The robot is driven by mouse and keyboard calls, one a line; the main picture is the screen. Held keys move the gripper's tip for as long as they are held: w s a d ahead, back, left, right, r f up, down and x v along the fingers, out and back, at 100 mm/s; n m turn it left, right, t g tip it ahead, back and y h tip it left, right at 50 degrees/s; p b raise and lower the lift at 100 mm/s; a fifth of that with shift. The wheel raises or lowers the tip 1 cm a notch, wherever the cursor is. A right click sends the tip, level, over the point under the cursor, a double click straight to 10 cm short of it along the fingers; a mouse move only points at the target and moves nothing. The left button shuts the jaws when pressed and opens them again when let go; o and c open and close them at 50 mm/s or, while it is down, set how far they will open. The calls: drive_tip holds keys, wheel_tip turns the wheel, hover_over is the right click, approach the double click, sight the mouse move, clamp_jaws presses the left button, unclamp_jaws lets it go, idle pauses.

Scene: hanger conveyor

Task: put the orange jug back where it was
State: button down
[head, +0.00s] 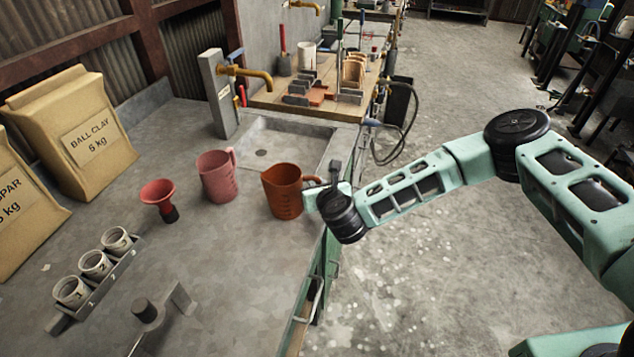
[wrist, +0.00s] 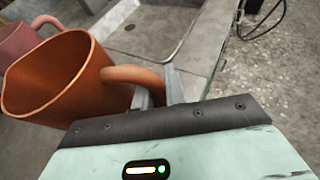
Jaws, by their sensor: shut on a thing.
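The orange jug (head: 283,191) is at the right edge of the grey worktop, in front of the sink, its handle toward the right. It looks upright in the head view; I cannot tell whether its base touches the worktop. My gripper (head: 317,188) reaches in from the right and is shut on the jug's handle. In the wrist view the orange jug (wrist: 58,80) fills the left side, its mouth open and empty as far as I can see. The gripper's fingers (wrist: 158,90) are at the handle, which partly hides between them.
A pink jug (head: 217,176) and a red funnel (head: 160,198) stand left of the orange jug. A rack (head: 98,290) of white cups is at front left. The sink (head: 285,142) and brass tap (head: 247,74) are behind. Bare worktop lies in front of the jugs.

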drive_tip(key=shift+f, duration=0.15)
drive_tip(key=c, duration=1.4)
unclamp_jaws()
drive_tip(key=shift+c, duration=0.2)
